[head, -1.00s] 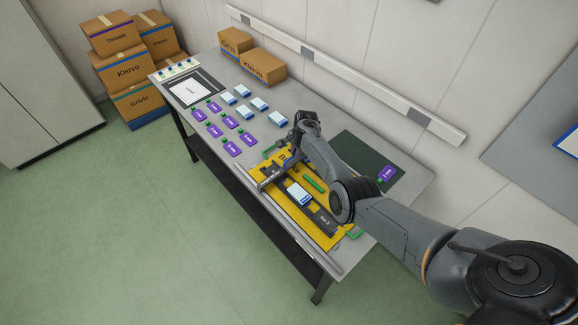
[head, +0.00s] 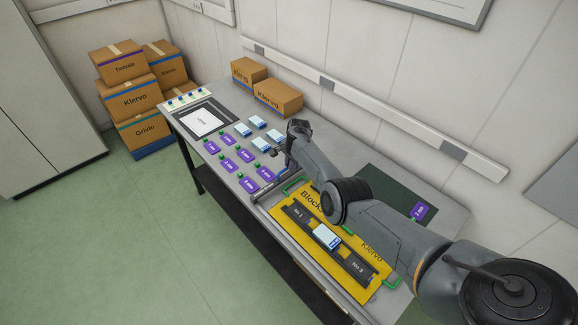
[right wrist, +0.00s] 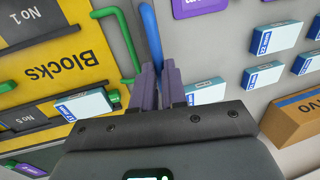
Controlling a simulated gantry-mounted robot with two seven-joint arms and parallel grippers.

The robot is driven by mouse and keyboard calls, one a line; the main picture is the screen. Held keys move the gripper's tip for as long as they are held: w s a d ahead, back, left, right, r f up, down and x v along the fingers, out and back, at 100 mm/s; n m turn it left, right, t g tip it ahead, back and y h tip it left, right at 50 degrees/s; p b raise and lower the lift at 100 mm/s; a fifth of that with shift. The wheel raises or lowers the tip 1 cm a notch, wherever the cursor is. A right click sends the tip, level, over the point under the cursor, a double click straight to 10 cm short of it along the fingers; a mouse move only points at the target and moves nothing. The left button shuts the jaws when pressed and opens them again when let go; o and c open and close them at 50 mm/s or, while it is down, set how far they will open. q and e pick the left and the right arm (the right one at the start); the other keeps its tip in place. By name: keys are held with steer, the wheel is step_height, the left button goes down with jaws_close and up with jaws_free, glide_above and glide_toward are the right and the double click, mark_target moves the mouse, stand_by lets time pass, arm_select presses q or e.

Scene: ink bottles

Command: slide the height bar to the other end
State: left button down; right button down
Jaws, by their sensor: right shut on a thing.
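The height bar (head: 268,184) is a grey bar lying across the table, just beyond the left end of the yellow board in the head view. My right gripper (head: 286,160) is at the bar's back part. In the right wrist view the right gripper (right wrist: 160,70) is shut on the blue part; the exact grip is partly hidden. My left gripper is not in view.
The yellow board (head: 291,209) bears dark strips and a white-and-blue block (head: 326,236). Cartons (head: 278,97) stand at the back. A dark mat (head: 385,190) lies behind my right arm.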

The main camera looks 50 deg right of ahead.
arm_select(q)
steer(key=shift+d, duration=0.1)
arm_select(e)
steer(key=shift+f, duration=0.2)
steer(key=c, duration=1.4)
jaws_free()
steer(key=shift+o, duration=1.2)
steer(key=shift+w+r, duration=0.15)
steer(key=shift+w, duration=0.1)
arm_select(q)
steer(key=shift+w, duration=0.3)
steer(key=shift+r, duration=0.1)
arm_select(e)
steer(key=shift+s+r, duration=0.1)
